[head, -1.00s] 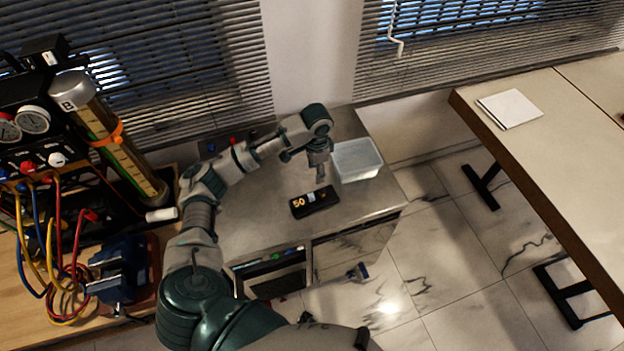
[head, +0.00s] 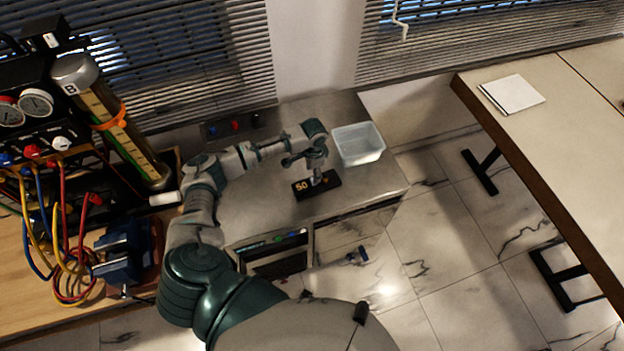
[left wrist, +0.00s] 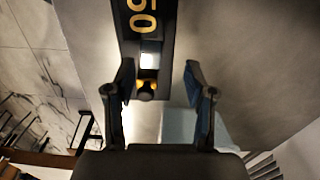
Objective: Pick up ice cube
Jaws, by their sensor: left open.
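The ice cube (left wrist: 151,58) is a small whitish square on a black block (left wrist: 131,22) marked 50, beside a yellow patch and a dark round knob. In the head view the block (head: 330,185) lies on the grey metal counter, and my gripper hides the cube. My left gripper (head: 317,180) points down over the block. In the left wrist view my left gripper (left wrist: 159,76) is open, with a finger on each side of the block's end. The cube shows beyond the fingertips, and nothing is held. My right gripper is not seen.
A translucent white bin (head: 360,145) stands on the counter (head: 245,205) right of the gripper. A gauge rig (head: 35,105) with hoses and a blue vise (head: 122,255) stand at left. A table (head: 540,140) with a white pad (head: 513,93) is at right.

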